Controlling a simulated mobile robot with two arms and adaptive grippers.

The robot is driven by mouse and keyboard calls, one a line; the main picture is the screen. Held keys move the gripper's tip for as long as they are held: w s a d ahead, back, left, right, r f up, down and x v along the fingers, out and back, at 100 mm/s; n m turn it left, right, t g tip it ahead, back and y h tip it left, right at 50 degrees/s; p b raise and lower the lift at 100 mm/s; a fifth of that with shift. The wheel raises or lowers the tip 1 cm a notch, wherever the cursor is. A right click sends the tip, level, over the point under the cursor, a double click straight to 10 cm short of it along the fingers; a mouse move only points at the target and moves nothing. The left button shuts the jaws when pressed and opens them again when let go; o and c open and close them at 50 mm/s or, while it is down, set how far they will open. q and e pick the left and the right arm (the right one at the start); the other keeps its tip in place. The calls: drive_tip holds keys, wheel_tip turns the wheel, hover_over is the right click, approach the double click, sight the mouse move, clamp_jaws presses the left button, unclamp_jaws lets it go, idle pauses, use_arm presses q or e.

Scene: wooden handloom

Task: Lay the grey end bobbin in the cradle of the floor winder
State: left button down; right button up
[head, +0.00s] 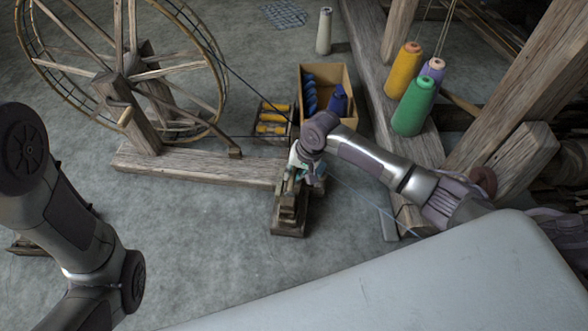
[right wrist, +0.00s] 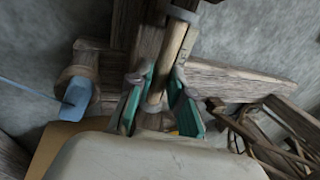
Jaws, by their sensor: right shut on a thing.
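The floor winder (head: 200,168) stands at the back left, with a large spoked wheel (head: 132,70) and a long wooden base. Its wooden post and block (head: 289,218) are at the base's right end, partly under my right gripper (head: 305,170). In the right wrist view my right gripper's teal-padded fingers (right wrist: 160,100) are shut on the grey end bobbin (right wrist: 170,60), a pale wooden rod with grey ends. It is tilted over the winder's wood. I cannot tell whether it touches the cradle, which is largely hidden. My left gripper is out of view.
An open box (head: 347,76) with blue cones and a tray of yellow bobbins (head: 272,120) are behind my right gripper. Yellow (head: 404,72), purple and green (head: 413,106) cones stand on the loom beam at right. Bare floor (head: 190,240) lies in front of the winder.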

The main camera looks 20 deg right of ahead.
drive_tip(key=shift+f, duration=0.25)
drive_tip(key=o, duration=0.8)
drive_tip(key=shift+o, duration=0.2)
drive_tip(key=shift+r, duration=0.1)
drive_tip(key=v, duration=1.2)
